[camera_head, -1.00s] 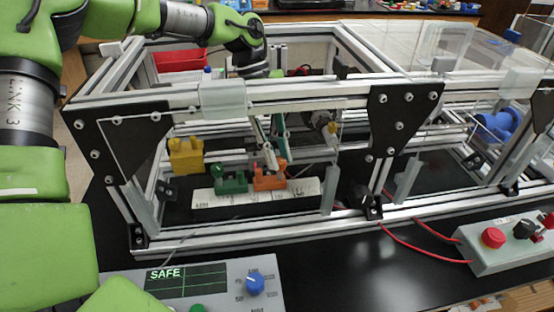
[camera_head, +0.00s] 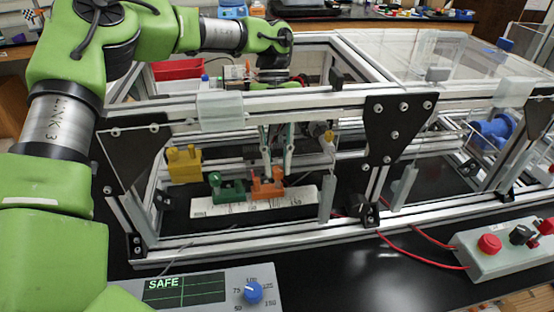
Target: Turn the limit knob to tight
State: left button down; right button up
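A blue knob (camera_head: 252,293) with a white pointer mark sits on the grey panel (camera_head: 213,301) at the bottom. Numbers such as 50, 75 and 150 ring it, and I see no "tight" label. The panel's screen (camera_head: 184,289) reads SAFE in green. A black knob (camera_head: 523,234) sits on the grey control box (camera_head: 480,262) at the right; its labels are too small to read. My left gripper (camera_head: 277,172) hangs inside the frame, its slender fingers apart just above the orange block; contact is unclear. It is far from both knobs. My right gripper is not in view.
The aluminium extrusion frame (camera_head: 330,100) fills the middle. A yellow block (camera_head: 184,166), a green block (camera_head: 227,190), an orange block (camera_head: 267,185) and a white ruler strip (camera_head: 230,206) are inside. Red cables (camera_head: 420,259) run to the control box. The black table in front is largely clear.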

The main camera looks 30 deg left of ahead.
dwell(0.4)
pick_arm(q)
jog(key=c, duration=1.9)
grip_release()
jog(key=shift+r, duration=0.1)
notch_tip(320, 180, up, 10)
jog(key=shift+f, duration=0.15)
